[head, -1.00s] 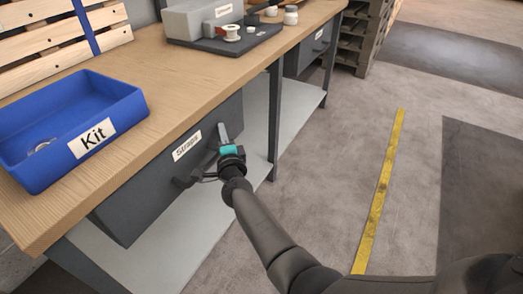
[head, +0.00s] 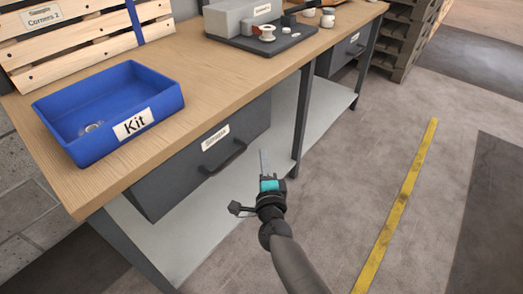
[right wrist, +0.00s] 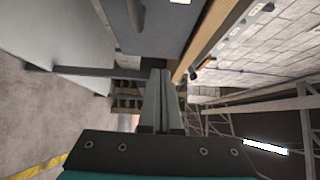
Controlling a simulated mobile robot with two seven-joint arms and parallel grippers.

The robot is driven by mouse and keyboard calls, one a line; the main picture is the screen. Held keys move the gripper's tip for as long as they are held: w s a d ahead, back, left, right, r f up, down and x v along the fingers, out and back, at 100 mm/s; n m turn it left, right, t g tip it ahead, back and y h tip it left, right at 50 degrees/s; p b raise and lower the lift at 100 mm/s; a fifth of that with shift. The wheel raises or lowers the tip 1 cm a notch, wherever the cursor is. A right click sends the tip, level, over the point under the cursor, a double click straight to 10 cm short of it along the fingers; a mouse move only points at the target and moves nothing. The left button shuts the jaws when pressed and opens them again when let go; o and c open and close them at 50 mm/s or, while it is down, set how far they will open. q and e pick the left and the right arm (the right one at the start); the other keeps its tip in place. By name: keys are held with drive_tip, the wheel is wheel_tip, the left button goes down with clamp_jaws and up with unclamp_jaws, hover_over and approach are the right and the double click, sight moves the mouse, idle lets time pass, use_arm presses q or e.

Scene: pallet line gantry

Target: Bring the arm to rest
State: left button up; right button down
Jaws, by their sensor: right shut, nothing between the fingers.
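My right gripper (head: 265,162) is shut and empty in the head view. It is out in front of the workbench, apart from the drawer handle (head: 224,157) and to its right. Its closed fingers (right wrist: 161,95) also show in the right wrist view, side by side. The grey drawer (head: 168,185) under the bench top carries a small label and looks closed. My left gripper is not in view.
The wooden bench top (head: 190,98) holds a blue Kit bin (head: 165,99) with a small round item inside, and a grey machine (head: 240,18) with spools near it. A pale lower shelf (head: 195,235) runs underneath. Floor with a yellow line (head: 403,200) is open to the right.

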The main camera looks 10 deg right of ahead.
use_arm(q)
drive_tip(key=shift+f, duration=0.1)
use_arm(e)
drive_tip(key=shift+s, duration=0.15)
